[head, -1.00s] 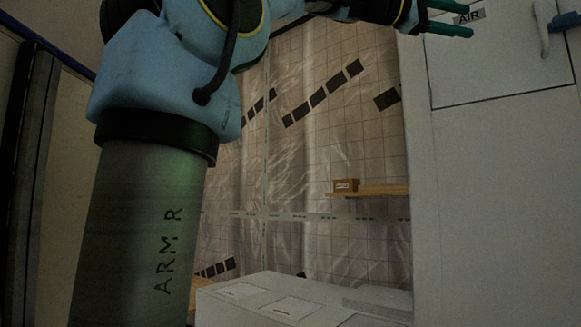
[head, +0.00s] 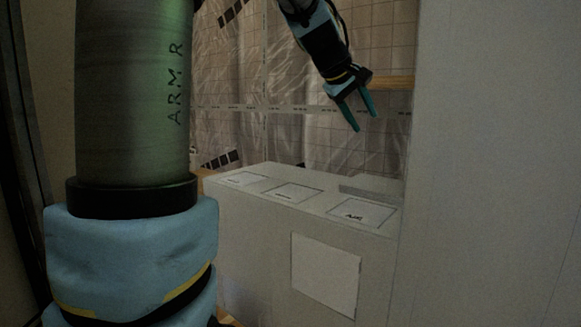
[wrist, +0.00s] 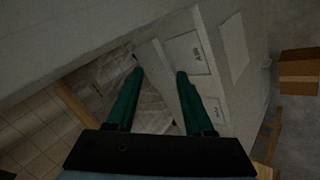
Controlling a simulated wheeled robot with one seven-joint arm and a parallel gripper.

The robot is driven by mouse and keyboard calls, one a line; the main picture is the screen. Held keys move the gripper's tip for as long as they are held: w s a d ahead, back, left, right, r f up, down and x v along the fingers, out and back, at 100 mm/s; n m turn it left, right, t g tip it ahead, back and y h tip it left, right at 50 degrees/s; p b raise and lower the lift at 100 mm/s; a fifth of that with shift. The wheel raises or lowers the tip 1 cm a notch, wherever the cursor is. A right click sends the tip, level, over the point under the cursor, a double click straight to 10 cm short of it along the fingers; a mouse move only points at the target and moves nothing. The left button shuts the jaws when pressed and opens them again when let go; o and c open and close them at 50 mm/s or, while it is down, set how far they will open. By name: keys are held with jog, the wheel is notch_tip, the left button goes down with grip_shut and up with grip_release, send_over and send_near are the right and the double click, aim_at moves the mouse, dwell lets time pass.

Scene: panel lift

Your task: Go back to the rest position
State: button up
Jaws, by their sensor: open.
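My gripper (head: 364,112) has two teal fingers. In the head view it hangs at the upper right, pointing down above the white cabinet. The fingers are apart and nothing shows between them. In the wrist view my gripper (wrist: 158,75) also shows open, with the cabinet's top and its labelled panels beyond the fingertips. The fingers look clear of the cabinet in the head view. The rest position itself is not marked in the frames.
The white cabinet (head: 262,224) has several labelled panels on top, one reading AIR (head: 362,211). A tall pale wall (head: 490,160) stands close on the right. A wooden shelf (head: 393,82) is behind my gripper. A brown box (wrist: 300,68) shows at right in the wrist view.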

jog(key=s+a+f+m+g+y, duration=0.15)
jog(key=s+a+f+y, duration=0.25)
jog(key=a+f, duration=1)
jog(key=s+a+f+m+g+y, duration=0.1)
jog(key=s+a+f, duration=0.3)
jog(key=s+f, duration=0.2)
jog(key=s+a+f+m+g+y+p, duration=0.1)
jog(key=s+a+f+m+g, duration=0.1)
jog(key=s+a+f, duration=0.3)
notch_tip(320, 180, down, 4)
jog(key=shift+s+r, duration=0.1)
jog(key=shift+s, duration=1.05)
jog(key=shift+a, duration=0.1)
